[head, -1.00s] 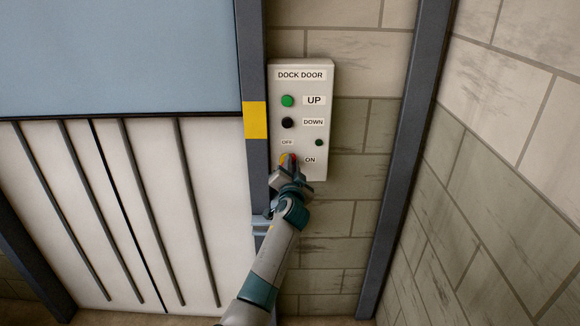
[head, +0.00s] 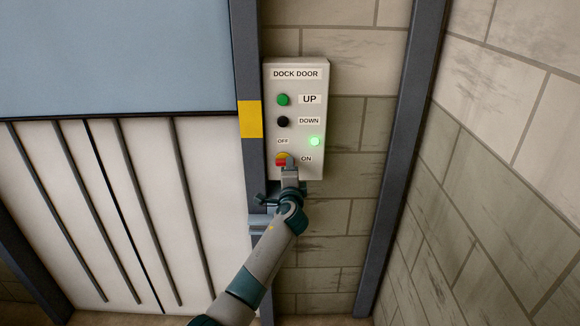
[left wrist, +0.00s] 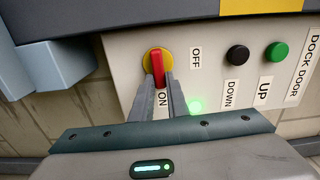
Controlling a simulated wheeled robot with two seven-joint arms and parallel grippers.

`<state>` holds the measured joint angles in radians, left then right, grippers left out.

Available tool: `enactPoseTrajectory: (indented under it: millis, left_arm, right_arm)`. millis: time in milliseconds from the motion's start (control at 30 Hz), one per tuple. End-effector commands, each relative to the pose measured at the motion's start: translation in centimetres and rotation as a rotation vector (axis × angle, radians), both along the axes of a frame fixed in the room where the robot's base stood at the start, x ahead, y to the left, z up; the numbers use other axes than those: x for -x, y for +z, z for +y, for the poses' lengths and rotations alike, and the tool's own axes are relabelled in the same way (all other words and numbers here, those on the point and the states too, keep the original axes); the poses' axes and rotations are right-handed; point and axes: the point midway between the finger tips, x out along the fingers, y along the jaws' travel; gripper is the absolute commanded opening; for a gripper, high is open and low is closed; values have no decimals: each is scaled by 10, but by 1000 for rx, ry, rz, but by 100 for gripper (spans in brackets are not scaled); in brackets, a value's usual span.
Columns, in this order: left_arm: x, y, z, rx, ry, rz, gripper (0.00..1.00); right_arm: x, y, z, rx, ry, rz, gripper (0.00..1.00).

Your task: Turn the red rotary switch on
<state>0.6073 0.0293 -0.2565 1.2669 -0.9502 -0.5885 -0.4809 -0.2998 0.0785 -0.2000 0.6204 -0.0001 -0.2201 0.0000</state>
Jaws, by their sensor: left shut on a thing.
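The red rotary switch (head: 281,162) sits on a yellow round base low on the white DOCK DOOR box (head: 298,66). In the left wrist view the red handle (left wrist: 157,66) points towards the ON label (left wrist: 162,100), away from the OFF label (left wrist: 195,58). My left gripper (head: 289,168) is at the switch, and in the left wrist view its two fingers (left wrist: 161,84) are shut on the near end of the handle. The fingers partly hide that end. A small lamp (head: 315,141) on the box glows green. My right gripper is not in view.
Above the switch are a black DOWN button (head: 283,121) and a green UP button (head: 283,99). A dark post with a yellow band (head: 250,119) stands just left of the box. Bare block wall (head: 354,140) lies to the right, before another dark post (head: 398,165).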

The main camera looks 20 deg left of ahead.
Motion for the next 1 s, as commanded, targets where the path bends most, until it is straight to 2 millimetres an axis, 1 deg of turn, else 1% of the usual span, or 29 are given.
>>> enactPoseTrajectory:
  millis: [200,600,633,667,700,1000]
  left_arm:
    - [0,0,1,-50,1,12,0]
    - [0,0,1,-55,2,14,0]
    - [0,0,1,-55,2,14,21]
    - [0,0,1,-55,2,14,28]
    - [0,0,1,-54,2,14,33]
    - [0,-1,0,-53,0,14,33]
  right_arm:
    - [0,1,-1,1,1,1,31]
    - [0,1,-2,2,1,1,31]
    - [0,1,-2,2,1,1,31]
    - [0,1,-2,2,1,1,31]
    - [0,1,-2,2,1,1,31]
    - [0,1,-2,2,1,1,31]
